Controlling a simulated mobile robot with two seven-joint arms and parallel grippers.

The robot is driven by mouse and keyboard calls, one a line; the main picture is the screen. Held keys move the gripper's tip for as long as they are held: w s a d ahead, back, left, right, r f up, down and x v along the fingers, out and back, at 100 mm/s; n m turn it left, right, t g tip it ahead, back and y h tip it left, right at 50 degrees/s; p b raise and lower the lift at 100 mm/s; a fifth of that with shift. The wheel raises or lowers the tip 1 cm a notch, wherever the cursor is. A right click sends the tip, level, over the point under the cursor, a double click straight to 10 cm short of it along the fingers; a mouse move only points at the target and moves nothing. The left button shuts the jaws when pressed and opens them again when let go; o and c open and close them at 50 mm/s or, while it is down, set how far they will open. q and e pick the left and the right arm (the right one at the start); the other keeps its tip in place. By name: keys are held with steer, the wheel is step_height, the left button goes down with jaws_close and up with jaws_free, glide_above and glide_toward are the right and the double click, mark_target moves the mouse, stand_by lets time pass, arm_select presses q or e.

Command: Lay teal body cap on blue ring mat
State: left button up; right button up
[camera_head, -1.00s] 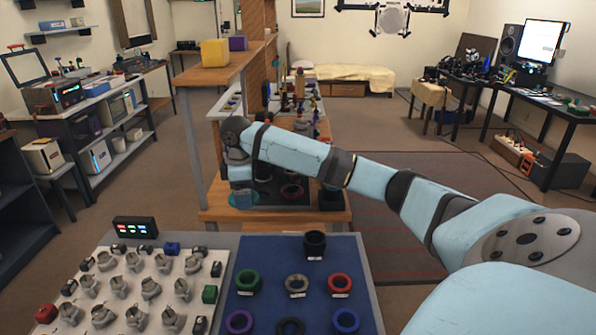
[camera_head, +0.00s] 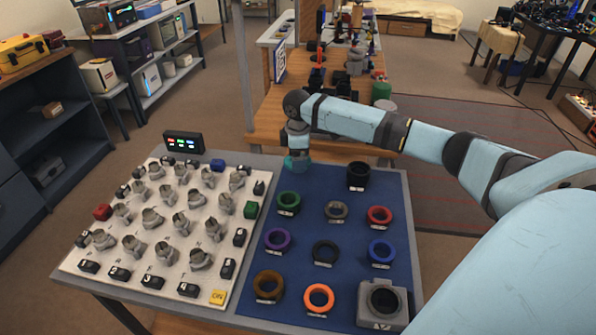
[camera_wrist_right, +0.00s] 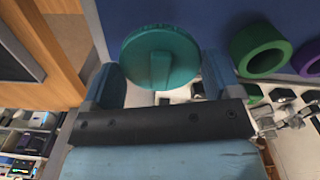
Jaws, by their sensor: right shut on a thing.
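The teal body cap (camera_head: 297,163) is a round disc with a raised bar across its face, clear in the right wrist view (camera_wrist_right: 160,57). My right gripper (camera_head: 298,155) is shut on it, with one finger on each side in the wrist view (camera_wrist_right: 163,80). The blue ring mat (camera_head: 335,276) lies on the front table. The cap is at the mat's far left corner in the head view, near the green ring (camera_head: 288,203). I cannot tell whether it touches the mat. My left gripper is not in view.
Several rings stand on the mat, including a purple one (camera_head: 277,240) and a black one (camera_head: 358,176). A grey block with a dark ring (camera_head: 383,302) is at its near right corner. A white board (camera_head: 213,232) with several metal mounts lies left.

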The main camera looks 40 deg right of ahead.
mark_target(298, 177)
step_height(298, 177, down, 5)
steer(key=shift+r+b, duration=0.2)
steer(key=shift+b, duration=0.15)
steer(key=shift+f, duration=0.4)
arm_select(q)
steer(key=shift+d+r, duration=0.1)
arm_select(e)
steer(key=o, duration=0.7)
steer(key=shift+f, duration=0.15)
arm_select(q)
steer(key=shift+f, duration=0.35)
arm_select(e)
steer(key=shift+r, duration=0.2)
step_height(298, 177, up, 11)
steer(key=shift+f+p, duration=0.15)
steer(key=shift+p, duration=0.7)
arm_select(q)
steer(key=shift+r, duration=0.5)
arm_select(e)
steer(key=shift+r, duration=0.65)
